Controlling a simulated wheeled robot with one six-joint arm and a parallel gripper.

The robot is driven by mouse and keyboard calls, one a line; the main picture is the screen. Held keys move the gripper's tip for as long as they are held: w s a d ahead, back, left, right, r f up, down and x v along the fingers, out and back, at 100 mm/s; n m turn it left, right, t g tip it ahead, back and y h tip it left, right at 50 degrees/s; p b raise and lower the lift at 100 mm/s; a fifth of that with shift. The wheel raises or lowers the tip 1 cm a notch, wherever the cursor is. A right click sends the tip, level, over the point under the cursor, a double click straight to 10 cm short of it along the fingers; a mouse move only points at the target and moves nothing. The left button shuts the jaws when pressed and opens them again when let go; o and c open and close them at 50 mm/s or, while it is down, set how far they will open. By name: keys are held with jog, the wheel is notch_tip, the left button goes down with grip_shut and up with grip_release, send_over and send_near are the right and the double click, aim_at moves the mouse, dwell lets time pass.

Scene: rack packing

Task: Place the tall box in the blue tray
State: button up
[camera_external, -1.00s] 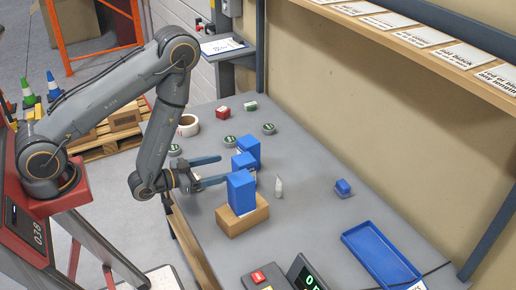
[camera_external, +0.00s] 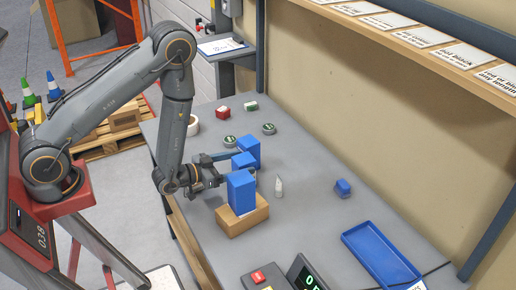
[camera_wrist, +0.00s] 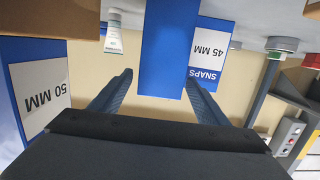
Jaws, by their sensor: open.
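Several blue boxes stand close together on the grey table. One is on a wooden block, a front blue box (camera_external: 240,190); a middle blue box (camera_external: 242,163) and a back blue box (camera_external: 252,148) stand behind it. Which is the tall box I cannot tell for sure. My gripper (camera_external: 231,164) is open, level, beside the middle box. The wrist view is upside down; there a plain blue face (camera_wrist: 168,45) lies ahead between my open fingers, a 45 MM box (camera_wrist: 211,55) behind right, and a 50 MM box (camera_wrist: 38,92) close at left. The blue tray (camera_external: 380,255) is empty at front right.
The wooden block (camera_external: 243,220) is near the table's front edge. A white tube (camera_external: 279,187) and a small blue box (camera_external: 343,188) stand right of the boxes. A red box (camera_external: 223,112), green-topped tins (camera_external: 269,128) and a tape roll (camera_external: 193,126) are farther back. A display (camera_external: 305,275) is in front.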

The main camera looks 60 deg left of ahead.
jog(key=shift+c, duration=0.5)
jog(key=c, duration=1.4)
grip_shut()
jog(key=shift+r, duration=0.15)
